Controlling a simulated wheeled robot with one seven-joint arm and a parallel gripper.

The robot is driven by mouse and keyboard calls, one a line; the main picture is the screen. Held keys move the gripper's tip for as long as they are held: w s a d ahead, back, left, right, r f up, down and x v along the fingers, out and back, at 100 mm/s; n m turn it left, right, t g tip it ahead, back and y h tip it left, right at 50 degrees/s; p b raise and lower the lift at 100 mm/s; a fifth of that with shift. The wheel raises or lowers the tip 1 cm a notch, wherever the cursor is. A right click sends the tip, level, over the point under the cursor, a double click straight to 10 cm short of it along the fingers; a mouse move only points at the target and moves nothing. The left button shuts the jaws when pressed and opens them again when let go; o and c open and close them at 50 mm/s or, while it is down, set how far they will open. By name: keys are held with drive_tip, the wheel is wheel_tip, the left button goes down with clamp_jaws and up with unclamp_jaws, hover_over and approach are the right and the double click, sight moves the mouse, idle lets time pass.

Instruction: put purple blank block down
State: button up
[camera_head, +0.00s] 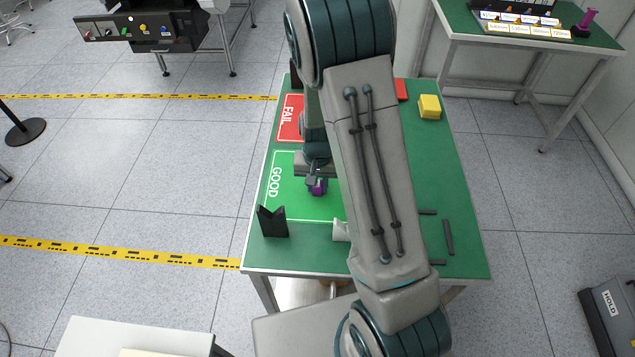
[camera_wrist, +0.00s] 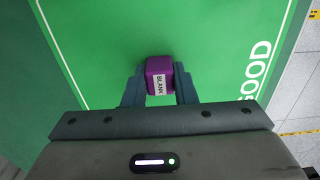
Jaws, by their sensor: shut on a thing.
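The purple block (camera_wrist: 158,67) carries a white label reading BLANK in the wrist view. My gripper (camera_wrist: 160,85) is shut on it, with one finger on each side. In the head view the purple block (camera_head: 319,187) shows at the tip of my gripper (camera_head: 316,183), over the green GOOD area (camera_head: 290,205) of the table. The GOOD area (camera_wrist: 215,35) also fills much of the wrist view. I cannot tell whether the block touches the surface.
The red FAIL area (camera_head: 289,118) lies behind the GOOD area. A black V-shaped stand (camera_head: 272,222) is at the table's front left. A yellow block (camera_head: 429,106) sits at the back right. Dark bars (camera_head: 448,237) lie at the front right. My arm hides the table's middle.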

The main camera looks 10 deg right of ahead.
drive_tip(key=shift+f, duration=0.15)
drive_tip(key=o, duration=1)
drive_tip(key=shift+c, duration=0.2)
